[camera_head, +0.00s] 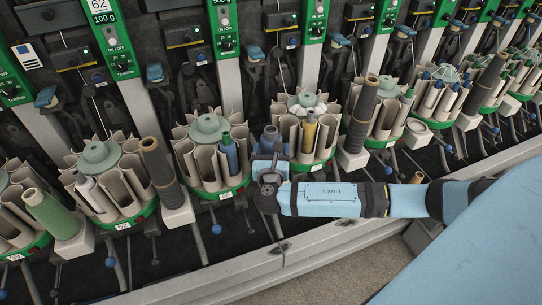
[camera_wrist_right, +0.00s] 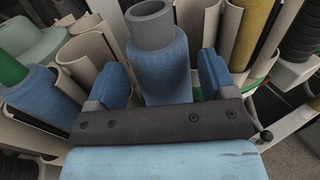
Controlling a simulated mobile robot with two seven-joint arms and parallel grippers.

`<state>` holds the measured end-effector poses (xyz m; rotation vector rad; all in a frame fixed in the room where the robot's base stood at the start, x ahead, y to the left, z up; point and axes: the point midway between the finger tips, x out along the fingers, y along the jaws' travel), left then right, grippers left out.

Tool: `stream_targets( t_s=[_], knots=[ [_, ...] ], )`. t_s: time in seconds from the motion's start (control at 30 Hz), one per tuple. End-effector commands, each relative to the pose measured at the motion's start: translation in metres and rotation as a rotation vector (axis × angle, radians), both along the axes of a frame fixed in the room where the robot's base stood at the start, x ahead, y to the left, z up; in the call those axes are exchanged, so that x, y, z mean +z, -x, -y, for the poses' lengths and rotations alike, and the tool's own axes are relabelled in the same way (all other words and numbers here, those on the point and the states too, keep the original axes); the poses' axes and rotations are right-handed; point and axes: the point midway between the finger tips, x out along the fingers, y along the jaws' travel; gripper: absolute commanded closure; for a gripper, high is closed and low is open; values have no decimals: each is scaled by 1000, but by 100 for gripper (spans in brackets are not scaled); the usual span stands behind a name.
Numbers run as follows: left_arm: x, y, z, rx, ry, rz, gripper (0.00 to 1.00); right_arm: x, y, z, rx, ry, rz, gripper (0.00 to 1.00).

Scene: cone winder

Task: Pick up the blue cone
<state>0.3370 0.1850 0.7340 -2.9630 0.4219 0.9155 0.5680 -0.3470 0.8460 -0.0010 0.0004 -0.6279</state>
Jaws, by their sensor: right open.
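A blue cone (camera_wrist_right: 160,62) with a grey tube end stands between the two fingers of my right gripper (camera_wrist_right: 160,76) in the right wrist view. The fingers are spread to either side of it, and I cannot tell whether either touches. In the head view this blue cone (camera_head: 269,136) shows just beyond my right gripper (camera_head: 270,160), which hides its lower part. A second blue cone (camera_head: 229,154) on a green tube sits in the round magazine to the left, and it also shows at the left of the right wrist view (camera_wrist_right: 45,93). My left gripper is not in view.
Round cream magazines (camera_head: 108,182) with green bases line the machine. A yellow cone (camera_head: 309,134) sits in the magazine right of my gripper. Dark cones (camera_head: 160,170) stand between magazines. A grey rail (camera_head: 300,255) runs along the front.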

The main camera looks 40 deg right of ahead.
Motion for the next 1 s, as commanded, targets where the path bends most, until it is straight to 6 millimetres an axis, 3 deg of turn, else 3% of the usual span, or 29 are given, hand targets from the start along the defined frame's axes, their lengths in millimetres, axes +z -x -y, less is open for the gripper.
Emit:
stream_targets(
  t_s=[0.2,0.47,0.6,0.63,1.0],
  knots=[
    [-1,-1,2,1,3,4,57,0,-28,19,-2,2,1,23],
    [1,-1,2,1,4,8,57,0,-32,22,-1,0,0,23],
    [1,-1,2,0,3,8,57,0,-32,21,-1,0,0,55],
    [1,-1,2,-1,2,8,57,0,-32,21,-1,0,0,59],
    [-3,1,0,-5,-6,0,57,4,-32,21,-1,-2,1,59]
  ],
)
